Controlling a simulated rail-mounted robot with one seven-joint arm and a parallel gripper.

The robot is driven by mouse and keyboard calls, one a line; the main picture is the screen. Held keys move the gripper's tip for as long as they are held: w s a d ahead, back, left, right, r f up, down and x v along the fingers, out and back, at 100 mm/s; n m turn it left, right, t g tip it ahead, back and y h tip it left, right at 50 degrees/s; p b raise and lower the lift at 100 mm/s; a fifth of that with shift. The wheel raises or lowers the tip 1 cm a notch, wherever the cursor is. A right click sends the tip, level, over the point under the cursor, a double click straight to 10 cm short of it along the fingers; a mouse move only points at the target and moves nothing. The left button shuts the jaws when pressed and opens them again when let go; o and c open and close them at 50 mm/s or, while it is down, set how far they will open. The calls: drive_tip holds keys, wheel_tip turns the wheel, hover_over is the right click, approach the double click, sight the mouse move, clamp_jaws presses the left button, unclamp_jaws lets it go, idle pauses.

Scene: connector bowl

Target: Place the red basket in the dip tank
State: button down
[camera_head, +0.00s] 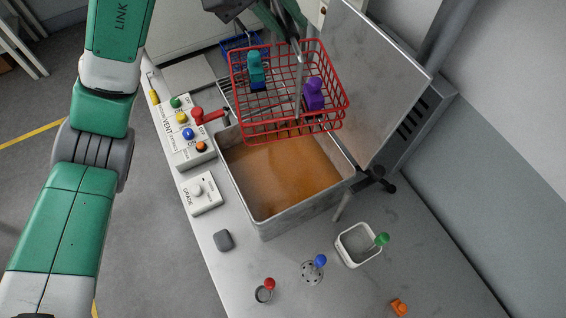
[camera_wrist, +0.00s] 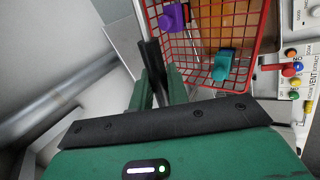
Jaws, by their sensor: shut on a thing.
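The red basket (camera_head: 292,130) is a wire mesh basket. It hangs over the far part of the dip tank (camera_head: 300,213), a metal tank of orange-brown liquid with its lid (camera_head: 382,70) raised. A teal piece (camera_head: 257,70) and a purple piece (camera_head: 314,94) are in the basket. My gripper (camera_head: 292,22) is at the basket's far upper side and is shut on it. In the wrist view my fingers (camera_wrist: 153,55) reach to the basket (camera_wrist: 258,35) at its left edge. The exact grip point is hard to make out.
A blue basket (camera_head: 238,46) stands behind. A button panel (camera_head: 183,128) and red lever (camera_head: 208,116) are left of the tank, with a knob box (camera_head: 202,192) nearer. A white dish (camera_head: 357,246) and several small knobbed items lie in front. A dark clamp (camera_head: 375,180) sticks out by the lid.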

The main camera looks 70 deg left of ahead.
drive_tip(key=a+f+n+p, duration=0.1)
drive_tip(key=a+f, duration=0.1)
drive_tip(key=f, duration=0.1)
drive_tip(key=w+a+f+n+y+p, duration=0.1)
drive_tip(key=a+f, duration=0.1)
drive_tip(key=f, duration=0.2)
drive_tip(key=w+a+f+n+y+p, duration=0.1)
drive_tip(key=a+f+p, duration=0.1)
drive_tip(key=f, duration=0.2)
drive_tip(key=shift+w+a+f+n, duration=0.1)
drive_tip(key=shift+w+a+n, duration=0.1)
drive_tip(key=shift+w+n, duration=0.1)
wheel_tip(320, 180, down, 34)
drive_tip(key=w+d+p, duration=0.1)
drive_tip(key=shift+w+d+p, duration=0.25)
drive_tip(key=shift+d+p, duration=0.1)
drive_tip(key=shift+p, duration=0.05)
drive_tip(key=c, duration=1.4)
unclamp_jaws()
drive_tip(key=shift+o, duration=0.2)
drive_tip(key=a+p+v, duration=0.1)
drive_tip(key=v, duration=1.1)
drive_tip(key=shift+d, duration=0.4)
